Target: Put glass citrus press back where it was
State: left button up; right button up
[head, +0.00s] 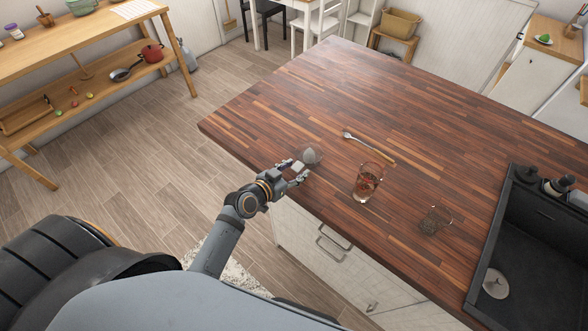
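A small greyish, rounded, see-through object (311,155), which looks like the glass citrus press, is at the near left edge of the wooden worktop (330,100). My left gripper (298,170) is at the same edge, with its fingertips right beside the press. A pale piece shows between the fingers; I cannot tell whether it is part of the press or of the gripper, nor whether the fingers hold it. My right gripper is not in view.
A tall glass with reddish contents (366,184) and a shorter glass (434,220) stand to the right. A utensil with a wooden handle (370,148) lies behind. A dark sink (535,245) is at the right. The far worktop is clear.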

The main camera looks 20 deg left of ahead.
pick_arm(q)
jog(key=shift+w, duration=0.2)
jog(key=shift+f, duration=0.1)
jog(key=shift+s+a, duration=0.2)
jog(key=shift+s, duration=0.1)
jog(key=p+v, duration=0.1)
jog(key=v, duration=1)
jog(key=shift+r, duration=0.3)
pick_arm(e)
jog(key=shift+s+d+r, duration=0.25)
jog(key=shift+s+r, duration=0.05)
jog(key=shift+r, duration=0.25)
pick_arm(q)
jog(key=shift+s, duration=0.1)
